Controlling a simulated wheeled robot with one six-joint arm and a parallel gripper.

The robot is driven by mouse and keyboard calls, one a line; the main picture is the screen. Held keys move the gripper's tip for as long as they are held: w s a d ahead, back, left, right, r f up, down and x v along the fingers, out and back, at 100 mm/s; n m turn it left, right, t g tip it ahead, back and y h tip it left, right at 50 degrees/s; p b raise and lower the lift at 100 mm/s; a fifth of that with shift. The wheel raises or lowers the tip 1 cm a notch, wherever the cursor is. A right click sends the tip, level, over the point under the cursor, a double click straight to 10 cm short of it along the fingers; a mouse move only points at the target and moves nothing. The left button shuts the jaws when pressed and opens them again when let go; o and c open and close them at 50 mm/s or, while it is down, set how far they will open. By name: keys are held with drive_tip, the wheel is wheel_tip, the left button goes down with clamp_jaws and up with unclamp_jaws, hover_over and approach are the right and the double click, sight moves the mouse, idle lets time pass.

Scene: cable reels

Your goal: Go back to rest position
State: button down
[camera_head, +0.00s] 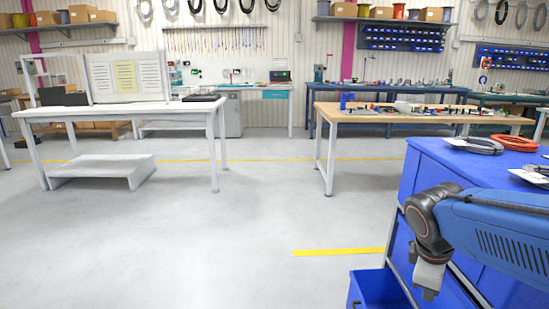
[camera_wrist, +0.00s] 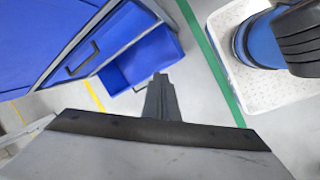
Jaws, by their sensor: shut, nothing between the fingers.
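My gripper (camera_head: 430,292) hangs from the end of my blue arm at the lower right of the head view, pointing down beside the blue cabinet. In the wrist view my gripper (camera_wrist: 160,80) points at the floor, its fingers together with nothing between them. The blue cabinet (camera_head: 425,165) stands close behind the arm. A low blue drawer (camera_head: 372,288) of it is pulled out near the gripper; it also shows in the wrist view (camera_wrist: 165,58), just beyond the fingertips. I cannot tell whether the gripper touches it.
Cable coils, black (camera_head: 470,145) and orange (camera_head: 508,140), lie on the cabinet top. A white table (camera_head: 120,108) stands at the left with a low white step (camera_head: 100,165) under it. A wooden-topped workbench (camera_head: 400,117) stands behind. The middle floor (camera_head: 250,220) is clear.

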drive_tip(key=s+a+m+t+y, duration=0.2)
drive_tip(key=s+a+m, duration=0.4)
drive_tip(key=m, duration=0.4)
drive_tip(key=shift+s+r+t+y, duration=0.45)
drive_tip(key=shift+s+y, duration=0.15)
drive_tip(key=shift+s, duration=0.1)
